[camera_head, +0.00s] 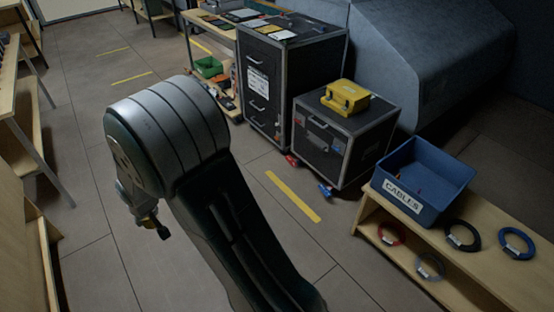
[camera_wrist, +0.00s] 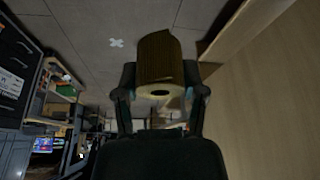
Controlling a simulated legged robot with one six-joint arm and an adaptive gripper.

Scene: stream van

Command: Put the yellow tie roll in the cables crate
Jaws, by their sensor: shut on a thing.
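The yellow tie roll (camera_wrist: 160,62) is between the fingers of my gripper (camera_wrist: 160,92) in the wrist view, its round end with a pale core facing the camera. My gripper is shut on it. In the head view my gripper (camera_head: 150,222) hangs low at the left, mostly behind my arm, with a small dark and yellow part showing. The cables crate (camera_head: 437,168) is a blue open box labelled CABLES. It stands on a wooden bench at the right, well apart from my gripper. A few small items show inside it.
The wooden bench (camera_head: 400,248) also holds several coiled cables, such as a black coil (camera_head: 462,236). Black cases (camera_head: 340,140) stand behind, one with a yellow box (camera_head: 346,97) on top. Small red and blue items lie on the floor near them. The middle floor is open.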

